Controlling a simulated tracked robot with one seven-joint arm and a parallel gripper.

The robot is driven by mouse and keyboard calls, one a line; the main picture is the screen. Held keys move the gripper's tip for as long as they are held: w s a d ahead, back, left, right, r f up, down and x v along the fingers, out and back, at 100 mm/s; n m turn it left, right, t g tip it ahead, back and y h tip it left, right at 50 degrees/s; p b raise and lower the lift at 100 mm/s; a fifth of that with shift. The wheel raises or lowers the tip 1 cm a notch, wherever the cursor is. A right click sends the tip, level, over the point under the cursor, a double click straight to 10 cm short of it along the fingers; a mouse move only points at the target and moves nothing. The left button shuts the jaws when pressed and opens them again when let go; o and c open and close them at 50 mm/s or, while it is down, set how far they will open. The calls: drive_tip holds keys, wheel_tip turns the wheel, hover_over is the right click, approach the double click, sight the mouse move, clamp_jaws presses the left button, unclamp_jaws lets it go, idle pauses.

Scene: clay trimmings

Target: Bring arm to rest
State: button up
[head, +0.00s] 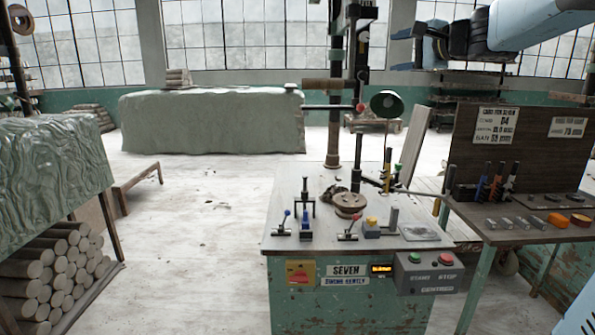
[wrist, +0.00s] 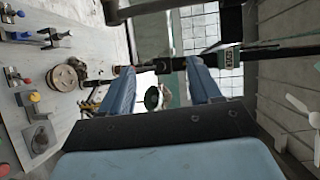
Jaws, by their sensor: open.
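My gripper (head: 396,50) is at the upper right of the head view, raised well above the bench tops. Its two blue fingers point left and stand apart, with nothing held between them. In the wrist view my gripper (wrist: 162,78) shows both fingers spread, with a dark green disc and a pale window visible through the gap. My pale blue arm link enters the head view from the top right corner.
A machine bench (head: 290,235) labelled SEVEN carries levers, a round disc (head: 350,204) and an upright dark post (head: 335,110). A side table (head: 510,232) stands right. A green-covered block (head: 210,122) is behind. Clay rolls (head: 55,275) lie left. Pale floor (head: 210,210) is open between.

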drive_tip(key=s+a+f+n+g+h, duration=0.1)
drive_tip(key=s+a+f+n+g, duration=0.2)
drive_tip(key=s+f, duration=0.45)
drive_tip(key=s+a+f+n+g+h, duration=0.1)
drive_tip(key=s+a+f+n+g, duration=0.25)
drive_tip(key=s+f, duration=0.4)
drive_tip(key=s+d+f+n+g+h, duration=0.1)
drive_tip(key=s+d+f+n+h, duration=0.2)
drive_tip(key=s+f, duration=0.3)
drive_tip(key=s+d+f+n+g+h, duration=0.1)
drive_tip(key=s+d+f+n+h, duration=0.2)
drive_tip(key=s+f, duration=0.3)
drive_tip(key=s, duration=0.3)
drive_tip(key=shift+s+f, duration=0.2)
drive_tip(key=shift+f, duration=0.2)
drive_tip(key=shift+g, duration=0.25)
